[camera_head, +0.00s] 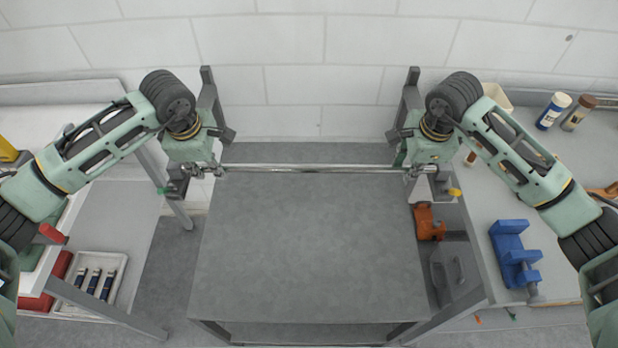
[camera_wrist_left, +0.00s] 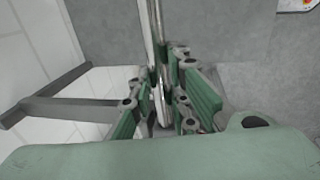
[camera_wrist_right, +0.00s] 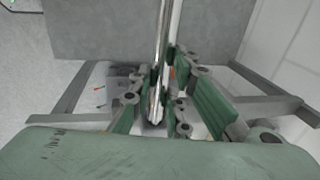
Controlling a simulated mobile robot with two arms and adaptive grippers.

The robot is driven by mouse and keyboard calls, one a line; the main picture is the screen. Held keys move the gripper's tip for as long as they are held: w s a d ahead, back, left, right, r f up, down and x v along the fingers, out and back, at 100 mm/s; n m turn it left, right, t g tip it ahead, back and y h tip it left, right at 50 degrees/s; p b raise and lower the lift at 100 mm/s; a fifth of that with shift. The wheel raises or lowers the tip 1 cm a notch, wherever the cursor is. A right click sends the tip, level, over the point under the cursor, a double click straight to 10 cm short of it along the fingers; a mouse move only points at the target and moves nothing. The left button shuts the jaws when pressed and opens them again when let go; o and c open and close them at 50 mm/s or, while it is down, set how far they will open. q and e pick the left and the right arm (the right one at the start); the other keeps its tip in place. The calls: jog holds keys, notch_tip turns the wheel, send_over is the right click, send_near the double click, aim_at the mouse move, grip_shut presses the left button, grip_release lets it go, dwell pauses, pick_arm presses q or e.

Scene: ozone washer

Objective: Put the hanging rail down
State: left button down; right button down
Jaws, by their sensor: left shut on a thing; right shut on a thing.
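The hanging rail (camera_head: 318,168) is a thin shiny metal bar. In the head view it runs level from left to right across the far part of the grey table. My left gripper (camera_head: 215,170) is shut on its left end. My right gripper (camera_head: 412,171) is shut on its right end. In the left wrist view the rail (camera_wrist_left: 155,50) passes between the green finger pads of the left gripper (camera_wrist_left: 165,100). In the right wrist view the rail (camera_wrist_right: 165,50) passes between the pads of the right gripper (camera_wrist_right: 160,95). I cannot tell its height above the table.
Grey upright posts (camera_head: 208,92) and (camera_head: 411,90) stand behind each gripper by the white brick wall. The grey table (camera_head: 310,250) is bare. A right bench holds a blue vise (camera_head: 512,252) and bottles (camera_head: 553,110). A white tray (camera_head: 97,275) sits lower left. An orange item (camera_head: 428,222) is right of the table.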

pick_arm(q)
jog(key=c, duration=1.7)
grip_release()
pick_arm(e)
jog(key=c, duration=1.7)
grip_release()
pick_arm(q)
jog(key=shift+o, duration=0.2)
jog(key=shift+r, duration=0.1)
pick_arm(e)
jog(key=shift+o, duration=0.2)
jog(key=shift+r, duration=0.3)
pick_arm(q)
notch_tip(320, 180, up, 12)
jog(key=s, duration=0.2)
jog(key=shift+s+f, duration=0.2)
jog(key=shift+f, duration=0.05)
pick_arm(e)
notch_tip(320, 180, up, 11)
jog(key=s, duration=0.2)
jog(key=shift+s, duration=0.2)
